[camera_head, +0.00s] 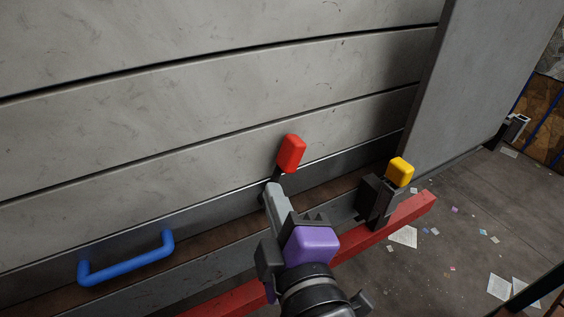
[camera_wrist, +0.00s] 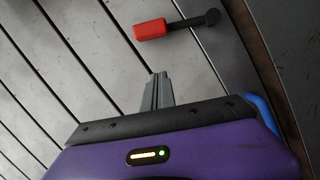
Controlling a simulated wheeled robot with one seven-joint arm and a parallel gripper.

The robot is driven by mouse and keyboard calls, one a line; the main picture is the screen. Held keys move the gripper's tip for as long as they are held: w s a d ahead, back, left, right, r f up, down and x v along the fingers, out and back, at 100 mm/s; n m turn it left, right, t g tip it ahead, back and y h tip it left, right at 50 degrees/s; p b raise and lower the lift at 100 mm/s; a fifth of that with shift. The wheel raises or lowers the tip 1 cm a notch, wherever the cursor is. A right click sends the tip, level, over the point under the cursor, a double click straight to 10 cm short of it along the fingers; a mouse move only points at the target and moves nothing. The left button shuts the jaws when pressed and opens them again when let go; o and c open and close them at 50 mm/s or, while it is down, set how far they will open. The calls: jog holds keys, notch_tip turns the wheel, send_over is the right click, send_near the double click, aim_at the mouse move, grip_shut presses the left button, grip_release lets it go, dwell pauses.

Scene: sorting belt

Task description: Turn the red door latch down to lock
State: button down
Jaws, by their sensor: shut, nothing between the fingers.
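The red door latch (camera_head: 291,153) has a red handle block on a short dark lever, mounted low on the grey slatted door (camera_head: 200,130). In the head view its red end points up and slightly right from the pivot. In the wrist view the red latch handle (camera_wrist: 150,29) lies ahead of my fingers, with its dark pivot to the right. My gripper (camera_head: 273,190) is shut and empty, its fingertips just below and left of the red handle in the head view. In the wrist view my fingers (camera_wrist: 157,80) are together, with a visible gap to the latch.
A blue handle (camera_head: 125,262) sticks out at the door's lower left. A dark bracket with a yellow block (camera_head: 400,171) stands to the right, by a red beam (camera_head: 410,208). A grey panel (camera_head: 480,80) rises at the right. Scattered papers (camera_head: 403,236) lie on the floor.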

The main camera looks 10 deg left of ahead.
aim_at(290, 159)
jog(key=shift+w+a+f+p, duration=0.1)
jog(key=shift+w+f+p, duration=0.3)
jog(key=shift+w, duration=1.4)
jog(key=shift+w+d+f+p, duration=0.1)
jog(key=shift+w+f+p, duration=0.25)
jog(key=shift+w, duration=1.4)
jog(key=shift+w+a+f+p, duration=0.1)
jog(key=shift+w+f+p, duration=0.25)
jog(key=shift+w, duration=1.45)
jog(key=shift+f, duration=0.1)
jog(key=shift+w, duration=0.1)
jog(key=shift+w+d+m+p, duration=0.45)
jog(key=shift+d+m, duration=0.25)
jog(key=shift+d, duration=0.15)
jog(key=w+d+f+m+g+y+b, duration=0.2)
jog(key=w+d+f+m, duration=0.3)
jog(key=d+f+m, duration=0.3)
notch_tip(290, 159, down, 3)
jog(key=shift+w+r+m+g+y+b, duration=0.2)
jog(key=shift+m+g+y+b, duration=0.2)
jog(key=shift+m+g+b, duration=0.5)
